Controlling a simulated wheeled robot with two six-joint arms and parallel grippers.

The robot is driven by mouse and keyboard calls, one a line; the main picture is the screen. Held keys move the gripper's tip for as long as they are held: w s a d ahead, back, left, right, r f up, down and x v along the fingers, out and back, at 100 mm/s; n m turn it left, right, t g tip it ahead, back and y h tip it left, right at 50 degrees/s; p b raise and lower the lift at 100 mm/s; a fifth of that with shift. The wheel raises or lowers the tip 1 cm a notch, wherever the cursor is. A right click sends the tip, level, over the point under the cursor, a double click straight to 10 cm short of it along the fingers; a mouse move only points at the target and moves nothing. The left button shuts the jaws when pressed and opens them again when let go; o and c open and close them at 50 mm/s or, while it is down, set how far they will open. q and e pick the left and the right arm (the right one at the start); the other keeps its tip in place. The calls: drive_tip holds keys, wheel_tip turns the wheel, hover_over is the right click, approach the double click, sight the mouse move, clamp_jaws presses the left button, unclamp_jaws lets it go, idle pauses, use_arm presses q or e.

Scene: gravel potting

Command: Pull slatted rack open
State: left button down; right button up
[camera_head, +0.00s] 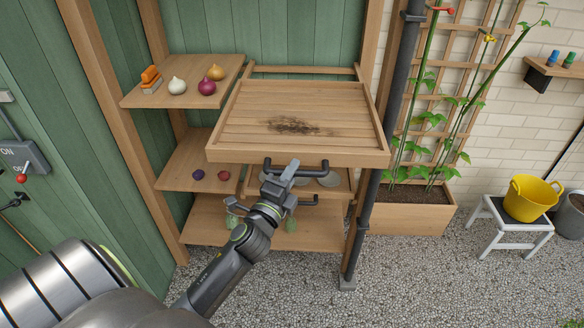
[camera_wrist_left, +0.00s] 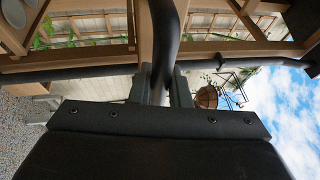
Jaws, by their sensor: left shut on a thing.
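The slatted rack (camera_head: 255,103) is a wooden tray with slats and a dark soil stain, in the upper middle of the head view. It sticks out in front of the wooden shelving frame. A black bar handle (camera_head: 322,166) runs along below its front edge. My left gripper (camera_head: 285,174) is shut on this handle; the dark bar also shows between the fingers in the left wrist view (camera_wrist_left: 165,50). The gripper hides part of the handle. My right gripper is not in view.
A side shelf (camera_head: 135,99) at left holds bulbs and an orange-and-wood object. A lower tray (camera_head: 340,182) with its own black handle sits under the rack. A dark vertical pipe (camera_head: 373,195) stands close at right. Gravel floor (camera_head: 400,280) is free in front.

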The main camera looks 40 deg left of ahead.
use_arm(q)
drive_tip(key=c, duration=1.4)
unclamp_jaws()
drive_tip(key=shift+o, duration=0.2)
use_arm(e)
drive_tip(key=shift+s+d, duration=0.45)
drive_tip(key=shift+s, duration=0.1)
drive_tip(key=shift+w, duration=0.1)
